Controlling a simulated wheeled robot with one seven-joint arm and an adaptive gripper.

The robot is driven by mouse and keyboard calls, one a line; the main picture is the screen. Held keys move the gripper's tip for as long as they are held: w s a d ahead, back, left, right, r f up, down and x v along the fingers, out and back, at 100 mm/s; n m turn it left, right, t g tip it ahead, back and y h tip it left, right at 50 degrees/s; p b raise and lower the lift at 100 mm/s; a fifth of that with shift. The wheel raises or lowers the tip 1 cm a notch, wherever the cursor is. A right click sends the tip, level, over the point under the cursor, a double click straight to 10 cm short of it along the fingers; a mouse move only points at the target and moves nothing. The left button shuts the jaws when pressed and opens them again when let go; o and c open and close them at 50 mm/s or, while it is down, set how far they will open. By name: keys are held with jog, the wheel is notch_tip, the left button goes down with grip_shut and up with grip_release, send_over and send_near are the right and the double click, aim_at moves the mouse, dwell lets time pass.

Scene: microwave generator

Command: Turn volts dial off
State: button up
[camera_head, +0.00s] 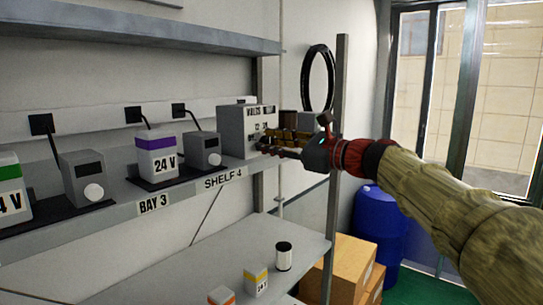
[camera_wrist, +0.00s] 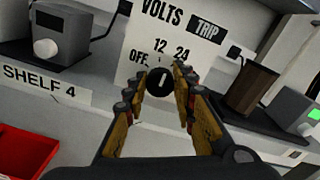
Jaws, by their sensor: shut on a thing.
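The volts dial (camera_wrist: 155,89) is a round black knob with a light pointer mark, on the front of a pale VOLTS box (camera_wrist: 203,55). The labels OFF, 12 and 24 run above it from left to right. The pointer stands nearly upright, roughly towards 12; its exact setting is hard to read. My gripper (camera_wrist: 160,80) has its fingers on both sides of the dial, shut on it. In the head view the box (camera_head: 233,128) stands at the shelf's right end, and my gripper (camera_head: 264,147) reaches its front from the right, hiding the dial.
Grey devices with white knobs (camera_head: 205,150) and 24 V batteries (camera_head: 157,158) stand left along the shelf (camera_head: 105,218). A dark brown cylinder (camera_wrist: 250,88) stands right of the box. A metal post (camera_head: 338,150) rises near my wrist. A red bin (camera_wrist: 25,150) sits lower left.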

jog(key=shift+f+n+b, duration=0.15)
jog(key=shift+n+b, duration=3.2)
jog(key=shift+n, duration=0.25)
jog(key=o, duration=1.2)
jog(key=shift+c, duration=0.2)
jog(key=shift+s, duration=0.1)
jog(key=v, duration=0.8)
